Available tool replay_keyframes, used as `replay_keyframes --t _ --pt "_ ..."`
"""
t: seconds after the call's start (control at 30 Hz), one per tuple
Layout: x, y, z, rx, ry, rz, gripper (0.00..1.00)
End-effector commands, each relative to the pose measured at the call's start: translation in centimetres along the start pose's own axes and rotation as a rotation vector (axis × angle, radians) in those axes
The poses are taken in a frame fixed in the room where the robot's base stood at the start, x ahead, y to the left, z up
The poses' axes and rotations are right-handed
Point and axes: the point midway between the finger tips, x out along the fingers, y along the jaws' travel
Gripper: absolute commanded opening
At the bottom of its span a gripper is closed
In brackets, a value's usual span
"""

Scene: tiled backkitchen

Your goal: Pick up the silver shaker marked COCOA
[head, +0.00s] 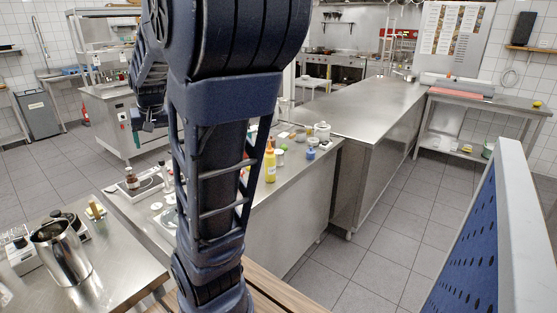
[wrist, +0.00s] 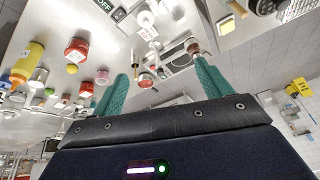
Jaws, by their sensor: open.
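My gripper (wrist: 163,68) shows in the wrist view with its two teal fingers spread apart and nothing held between them. The wrist picture is steeply tilted. A small silver container (wrist: 39,78) stands beside a yellow bottle on the steel counter, left of my fingers and apart from them. It could be the shaker, but no COCOA marking is readable on it. A similar small container (head: 280,158) stands beside the yellow bottle (head: 270,165) in the head view. My arm hides part of the counter there.
A red-capped jar (wrist: 76,49) and several small containers crowd the counter (head: 300,200). A steel pitcher (head: 62,252) stands on the near-left table. A blue perforated panel (head: 480,245) rises at right. The tiled floor between is clear.

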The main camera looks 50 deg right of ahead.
Motion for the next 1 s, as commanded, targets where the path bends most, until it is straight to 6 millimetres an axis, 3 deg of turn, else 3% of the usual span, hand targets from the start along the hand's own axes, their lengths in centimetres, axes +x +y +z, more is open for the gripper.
replay_keyframes --t 0.2,0.5,0.73,1.0 --pt "2.9 5.8 -5.5 0.164 0.001 0.052 0.78" --pt "7.4 16.0 -11.0 0.38 0.009 0.135 0.78" --pt "11.0 25.4 -13.3 0.54 0.018 0.208 0.78" --pt "15.5 37.7 -13.2 0.717 0.026 0.304 0.78"
